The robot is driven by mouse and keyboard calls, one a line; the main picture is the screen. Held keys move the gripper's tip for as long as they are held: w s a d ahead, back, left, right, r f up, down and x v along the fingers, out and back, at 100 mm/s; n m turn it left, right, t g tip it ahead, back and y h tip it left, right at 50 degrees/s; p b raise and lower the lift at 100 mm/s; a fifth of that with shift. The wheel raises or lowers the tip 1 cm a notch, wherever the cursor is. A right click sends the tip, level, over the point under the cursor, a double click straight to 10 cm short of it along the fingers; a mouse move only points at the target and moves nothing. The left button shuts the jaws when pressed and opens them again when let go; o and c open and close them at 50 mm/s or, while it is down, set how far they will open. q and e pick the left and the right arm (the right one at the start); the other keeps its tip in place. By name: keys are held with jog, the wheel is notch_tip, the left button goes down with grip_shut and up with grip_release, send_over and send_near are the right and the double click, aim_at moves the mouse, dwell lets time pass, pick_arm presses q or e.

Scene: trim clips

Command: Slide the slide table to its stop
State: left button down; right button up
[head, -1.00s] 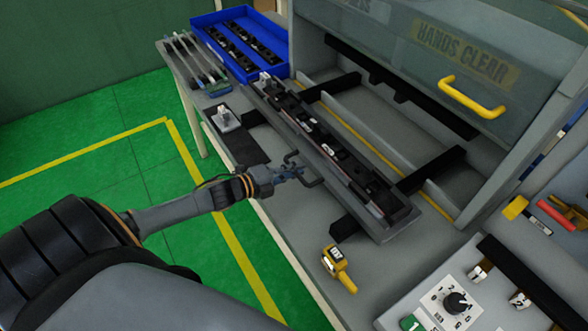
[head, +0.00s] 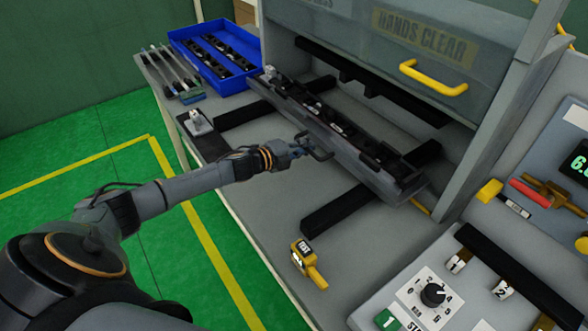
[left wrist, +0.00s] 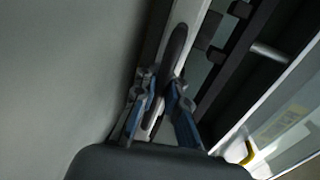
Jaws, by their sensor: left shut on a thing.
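The slide table (head: 357,168) is a long grey tray carrying a dark trim strip (head: 335,125) with several small clips. My left gripper (head: 303,147) is shut on the dark handle (head: 324,154) on the table's near side. In the left wrist view, the blue-grey fingers (left wrist: 160,105) close around the dark handle bar (left wrist: 176,50). The table's far edge and any stop are hard to make out. My right gripper is not in view.
The guard with a yellow handle (head: 434,78) stands above the table. A blue bin (head: 215,72) with trim strips is at the back left. A yellow gauge-like tool (head: 306,262) lies in front, and a control panel (head: 425,290) is at right.

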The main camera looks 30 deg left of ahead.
aim_at(318, 140)
pick_arm(q)
jog(key=x, duration=0.2)
jog(key=r+b+x, duration=0.1)
jog(key=x, duration=0.1)
jog(key=shift+w+d, duration=0.25)
jog(key=shift+w, duration=0.15)
jog(key=x, duration=0.2)
jog(key=r+b+x, duration=0.1)
jog(key=x, duration=0.2)
jog(key=shift+w+d+b, duration=0.15)
jog(key=shift+w+b, duration=0.15)
jog(key=shift+w, duration=0.05)
jog(key=shift+w+d, duration=0.25)
jog(key=shift+w, duration=0.5)
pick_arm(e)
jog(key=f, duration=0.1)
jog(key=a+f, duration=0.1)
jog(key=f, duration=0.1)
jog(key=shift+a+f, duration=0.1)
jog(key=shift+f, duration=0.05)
pick_arm(q)
jog(key=c, duration=1.4)
grip_release()
jog(key=shift+s, duration=0.1)
